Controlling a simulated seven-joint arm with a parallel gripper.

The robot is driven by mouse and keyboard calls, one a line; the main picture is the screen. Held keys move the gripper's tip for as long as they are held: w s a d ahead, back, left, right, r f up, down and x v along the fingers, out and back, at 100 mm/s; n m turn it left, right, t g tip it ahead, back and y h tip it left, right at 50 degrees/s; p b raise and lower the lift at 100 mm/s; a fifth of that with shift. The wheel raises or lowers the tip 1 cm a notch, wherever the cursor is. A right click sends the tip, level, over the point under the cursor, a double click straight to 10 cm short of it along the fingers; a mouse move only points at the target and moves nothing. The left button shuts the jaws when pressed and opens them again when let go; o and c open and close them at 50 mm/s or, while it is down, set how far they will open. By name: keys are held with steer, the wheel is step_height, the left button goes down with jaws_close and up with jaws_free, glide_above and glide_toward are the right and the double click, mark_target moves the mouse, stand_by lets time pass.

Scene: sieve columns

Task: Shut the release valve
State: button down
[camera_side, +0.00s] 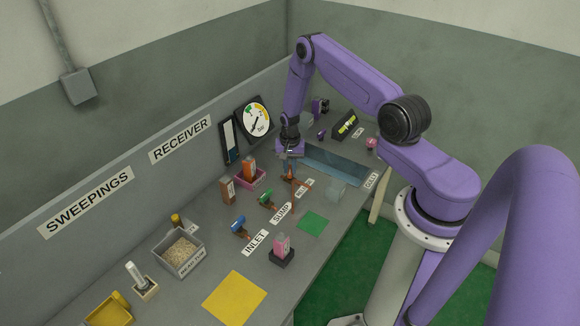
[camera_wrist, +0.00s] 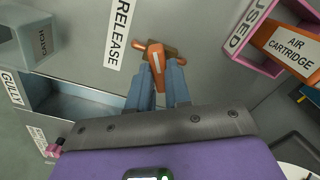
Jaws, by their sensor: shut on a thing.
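The release valve has an orange lever handle (camera_wrist: 156,54) with a pale stripe, set on a brown body beside the RELEASE label (camera_wrist: 119,32). In the wrist view the handle points toward my gripper, across the line of the body. My gripper (camera_wrist: 160,82) is shut on the orange handle, with one blue-grey finger on each side; the handle's near end is between them. In the side view my gripper (camera_side: 290,163) reaches down over the orange valve (camera_side: 288,178), and the fingers partly hide it.
The blue inlet valve (camera_side: 238,223) and green sump valve (camera_side: 265,199) stand in the same row. A pink holder (camera_wrist: 262,38) with an orange air cartridge (camera_wrist: 295,48) is close by. A gully (camera_wrist: 75,100) lies on the other side. A dial gauge (camera_side: 257,119) stands behind.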

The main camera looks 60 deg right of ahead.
mark_target(290, 169)
steer(key=m, duration=0.6)
steer(key=shift+m, duration=0.3)
stand_by(0.4)
steer(key=c, duration=1.1)
jaws_free()
steer(key=shift+o, duration=0.2)
steer(key=shift+r, duration=0.15)
step_height(290, 169, up, 17)
steer(key=shift+a+r, duration=0.1)
